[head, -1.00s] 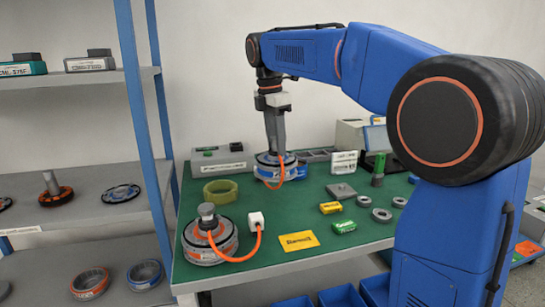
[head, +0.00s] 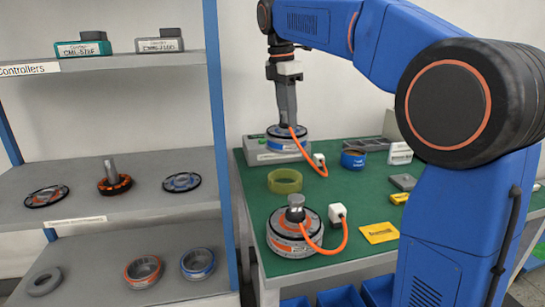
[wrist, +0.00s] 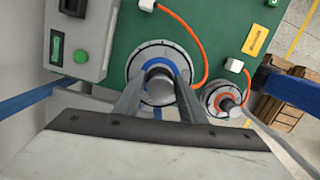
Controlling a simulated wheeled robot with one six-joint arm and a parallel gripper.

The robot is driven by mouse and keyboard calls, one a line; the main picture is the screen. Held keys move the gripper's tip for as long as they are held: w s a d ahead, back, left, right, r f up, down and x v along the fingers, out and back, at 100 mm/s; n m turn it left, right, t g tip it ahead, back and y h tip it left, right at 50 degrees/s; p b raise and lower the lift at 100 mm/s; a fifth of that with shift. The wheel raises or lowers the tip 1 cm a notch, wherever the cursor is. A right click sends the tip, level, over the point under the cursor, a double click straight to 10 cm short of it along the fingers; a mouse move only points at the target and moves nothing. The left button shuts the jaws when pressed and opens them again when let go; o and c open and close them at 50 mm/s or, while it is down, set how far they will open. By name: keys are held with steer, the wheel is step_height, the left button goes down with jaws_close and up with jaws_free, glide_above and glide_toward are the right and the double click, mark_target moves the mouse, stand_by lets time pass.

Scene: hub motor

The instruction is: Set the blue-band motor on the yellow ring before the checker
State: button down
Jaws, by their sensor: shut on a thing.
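My gripper (head: 288,121) is shut on the shaft of the blue-band motor (head: 287,137), a grey disc with a blue band and an orange cable ending in a white plug (head: 319,160). The motor hangs level above the bench. In the wrist view the motor (wrist: 160,66) sits between my fingers (wrist: 160,76). The yellow ring (head: 285,182) stands empty on the green bench top, lower in the head view than the motor. The ring is hidden in the wrist view.
An orange-band motor (head: 290,243) with its own cable and white plug (head: 337,212) stands near the ring, toward the front edge. An empty blue ring (head: 353,159) and a yellow card (head: 379,232) are to the right. A shelf rack (head: 110,145) stands left of the bench.

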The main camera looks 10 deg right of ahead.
mark_target(285, 122)
step_height(285, 122, down, 4)
steer(key=shift+a+f, duration=0.15)
steer(key=shift+f, duration=2.55)
steer(key=c, duration=1.2)
jaws_free()
steer(key=shift+f, duration=0.15)
steer(key=shift+o, duration=0.2)
steer(key=r, duration=0.4)
steer(key=a+r, duration=0.1)
steer(key=r, duration=0.7)
steer(key=shift+s+a+r, duration=0.1)
steer(key=shift+s+a, duration=0.05)
